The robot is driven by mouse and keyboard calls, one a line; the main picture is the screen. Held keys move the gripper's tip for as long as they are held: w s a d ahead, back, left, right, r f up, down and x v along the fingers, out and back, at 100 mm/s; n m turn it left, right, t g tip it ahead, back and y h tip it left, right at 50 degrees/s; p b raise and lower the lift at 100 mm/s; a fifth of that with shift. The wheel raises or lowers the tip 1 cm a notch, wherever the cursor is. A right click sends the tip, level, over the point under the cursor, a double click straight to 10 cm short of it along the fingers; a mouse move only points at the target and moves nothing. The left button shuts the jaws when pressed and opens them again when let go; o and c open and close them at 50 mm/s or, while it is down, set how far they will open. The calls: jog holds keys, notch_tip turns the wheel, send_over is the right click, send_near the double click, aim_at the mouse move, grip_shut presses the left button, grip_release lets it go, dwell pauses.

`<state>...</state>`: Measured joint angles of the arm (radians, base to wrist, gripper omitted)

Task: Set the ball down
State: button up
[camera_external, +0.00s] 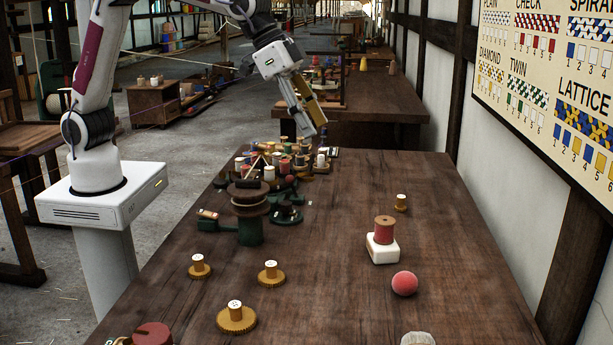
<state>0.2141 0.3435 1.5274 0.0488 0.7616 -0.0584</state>
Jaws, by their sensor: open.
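A red-pink ball (404,283) rests on the dark wooden table (340,215) at the right, in front of a white block. My gripper (312,128) is high above the far part of the table, up and to the left of the ball and well apart from it. It points down and to the right. Its fingers look close together from this side, but it is open. I see nothing held between them.
Several brass-based spools (236,317) stand front left. A green winding device (249,212) and crowded spools fill the far left. The table's middle is clear.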

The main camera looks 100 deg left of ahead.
jog(key=s+a+r, duration=0.2)
jog(key=s+a, duration=0.1)
jog(key=s, duration=0.3)
jog(key=s+a+r, duration=0.2)
jog(key=s+r, duration=0.1)
jog(key=s, duration=0.2)
jog(key=s+a+f, duration=0.2)
jog(key=s, duration=0.7)
jog(key=s+a+f+n, duration=0.1)
jog(key=s+a, duration=0.2)
jog(key=s, duration=0.7)
jog(key=s+a+f+n, duration=0.1)
jog(key=s+a+f, duration=0.1)
jog(key=s, duration=0.7)
jog(key=shift+s+a+f+y, duration=0.25)
jog(key=shift+s+f+y, duration=0.05)
jog(key=shift+y, duration=0.1)
